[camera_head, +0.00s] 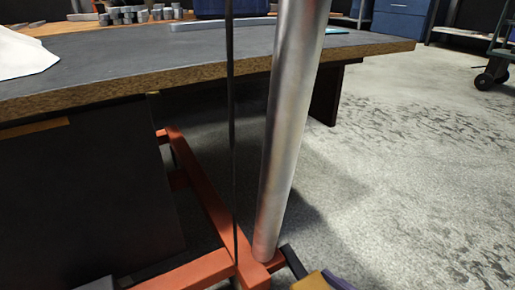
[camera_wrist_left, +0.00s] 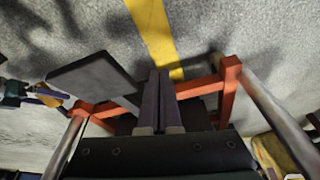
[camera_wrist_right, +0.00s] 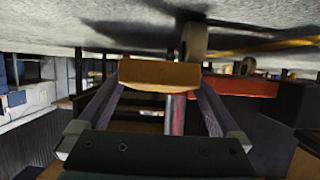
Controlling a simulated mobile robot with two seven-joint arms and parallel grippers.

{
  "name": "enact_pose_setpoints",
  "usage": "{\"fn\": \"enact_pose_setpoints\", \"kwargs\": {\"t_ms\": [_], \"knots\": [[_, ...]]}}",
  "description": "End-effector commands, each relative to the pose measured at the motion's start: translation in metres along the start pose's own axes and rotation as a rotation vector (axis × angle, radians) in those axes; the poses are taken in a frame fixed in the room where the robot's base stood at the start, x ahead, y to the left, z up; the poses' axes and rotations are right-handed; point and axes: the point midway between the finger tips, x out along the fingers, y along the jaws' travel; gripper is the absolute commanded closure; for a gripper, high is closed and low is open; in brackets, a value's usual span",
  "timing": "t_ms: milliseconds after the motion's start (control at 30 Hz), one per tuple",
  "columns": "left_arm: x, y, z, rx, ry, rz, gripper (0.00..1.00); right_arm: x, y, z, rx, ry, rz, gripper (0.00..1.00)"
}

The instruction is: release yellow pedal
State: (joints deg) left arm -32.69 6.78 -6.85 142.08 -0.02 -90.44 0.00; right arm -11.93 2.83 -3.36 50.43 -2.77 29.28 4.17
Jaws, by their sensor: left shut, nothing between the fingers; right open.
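The yellow pedal (camera_wrist_right: 158,73) lies across the far ends of my right gripper's fingers in the right wrist view. My right gripper (camera_wrist_right: 155,92) is open, with one purple-grey finger on each side; whether either touches the pedal is unclear. The pedal (camera_head: 312,282) shows partly at the bottom edge of the head view, beside a purple finger. It is also small at the left of the left wrist view (camera_wrist_left: 51,101). My left gripper (camera_wrist_left: 160,75) is shut and empty, over the orange-red frame (camera_wrist_left: 222,84). I cannot make it out surely in the head view.
A steel post (camera_head: 290,130) rises from the orange-red frame in front of the workbench (camera_head: 120,75). A grey plate (camera_wrist_left: 92,80) is close to my left fingers. A yellow line (camera_wrist_left: 153,35) crosses the floor. Open concrete floor (camera_head: 420,150) lies to the right.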

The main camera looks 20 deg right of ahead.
Motion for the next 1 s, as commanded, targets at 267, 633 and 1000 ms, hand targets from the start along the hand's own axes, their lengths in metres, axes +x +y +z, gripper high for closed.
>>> {"fn": "enact_pose_setpoints", "kwargs": {"t_ms": [267, 633, 1000], "knots": [[-0.0001, 0.0019, 0.0051, -0.004, -0.014, 0.005, 1.0, -0.0012, 0.0001, 0.0004, -0.001, -0.001, 0.0, 0.22], [-0.0003, 0.0016, 0.0041, -0.003, -0.011, 0.004, 1.0, -0.0008, 0.0, -0.0008, -0.001, 0.002, 0.0, 0.64], [-0.0004, -0.0004, 0.0043, 0.005, -0.012, -0.001, 1.0, -0.0008, -0.0001, -0.0016, -0.001, 0.005, 0.0, 1.0]]}}
